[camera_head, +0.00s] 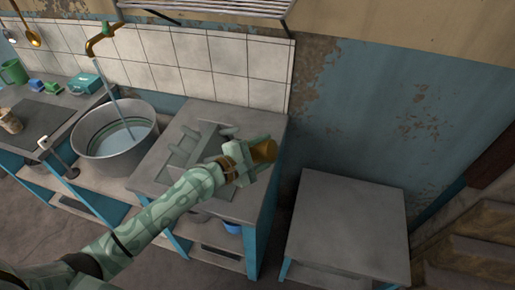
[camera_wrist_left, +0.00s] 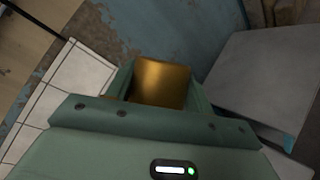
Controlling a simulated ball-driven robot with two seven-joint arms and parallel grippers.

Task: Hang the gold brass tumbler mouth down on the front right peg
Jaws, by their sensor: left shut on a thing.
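The gold brass tumbler (camera_head: 264,151) is at the end of my left arm in the head view, lying over on its side or tilted. My left gripper (camera_head: 248,156) is shut on it and holds it over the right part of the counter with the peg rack. In the left wrist view the tumbler (camera_wrist_left: 160,83) sits between the two green fingers. My right gripper is not in view.
A large metal basin (camera_head: 115,133) stands left of the rack under a brass tap (camera_head: 103,38). A bare grey table (camera_head: 347,225) stands at the right. A wire shelf (camera_head: 215,12) hangs on the wall above. The tiled wall is close behind the counter.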

